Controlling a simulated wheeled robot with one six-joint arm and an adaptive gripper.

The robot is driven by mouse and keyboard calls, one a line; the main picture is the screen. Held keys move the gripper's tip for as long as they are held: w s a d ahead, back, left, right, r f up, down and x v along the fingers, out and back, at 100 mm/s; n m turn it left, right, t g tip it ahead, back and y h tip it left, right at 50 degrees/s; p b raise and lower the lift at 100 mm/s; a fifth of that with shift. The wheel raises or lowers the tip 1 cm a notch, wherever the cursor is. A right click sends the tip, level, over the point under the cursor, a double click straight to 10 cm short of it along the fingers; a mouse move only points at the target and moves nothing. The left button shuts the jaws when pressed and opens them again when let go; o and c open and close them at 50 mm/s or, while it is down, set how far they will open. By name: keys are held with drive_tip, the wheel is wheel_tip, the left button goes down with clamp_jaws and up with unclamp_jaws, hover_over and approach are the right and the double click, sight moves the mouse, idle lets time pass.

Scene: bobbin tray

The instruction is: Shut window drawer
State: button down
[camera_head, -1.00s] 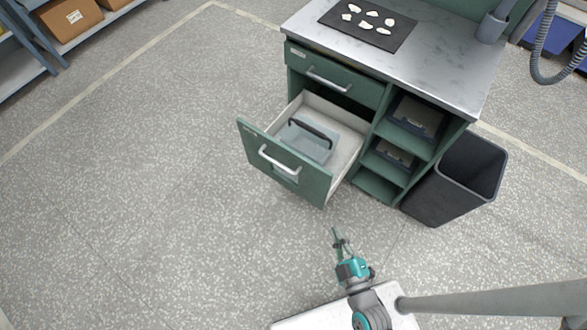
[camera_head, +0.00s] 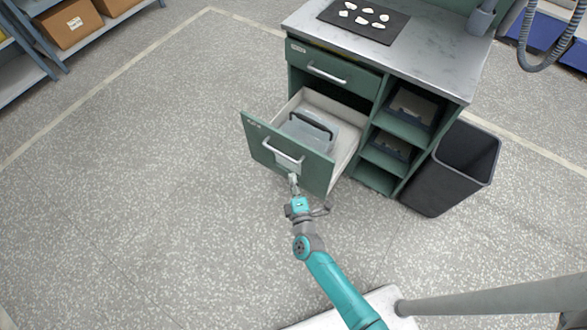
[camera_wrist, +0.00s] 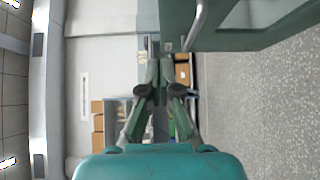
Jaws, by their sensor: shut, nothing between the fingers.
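The lower drawer (camera_head: 258,138) of the green cabinet stands pulled far out. Its front has a silver bar handle (camera_head: 284,151) with a pale window-like patch below it. A clear box with a black carry handle (camera_head: 312,125) sits inside the drawer. My gripper (camera_head: 293,180) is shut and empty, just in front of the drawer front, below the handle; I cannot tell whether it touches. In the wrist view my closed fingers (camera_wrist: 160,75) point forward, with the green drawer front (camera_wrist: 265,28) at upper right.
Open shelves with dark trays (camera_head: 411,112) fill the cabinet's right side. A dark bin (camera_head: 430,185) stands to the right. A dark mat with several pale pieces (camera_head: 364,20) lies on the worktop. Floor to the left is clear.

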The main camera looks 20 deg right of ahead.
approach(293, 142)
drive_tip(key=w+a, duration=0.1)
drive_tip(key=w, duration=0.1)
drive_tip(key=w+a, duration=0.1)
drive_tip(key=w, duration=0.1)
drive_tip(key=shift+a+r, duration=0.2)
drive_tip(key=shift+w+d, duration=0.6)
drive_tip(key=shift+d, duration=0.3)
drive_tip(key=shift+w+d, duration=0.55)
drive_tip(key=shift+d, duration=0.15)
drive_tip(key=shift+w+d, duration=0.1)
drive_tip(key=shift+d, duration=0.05)
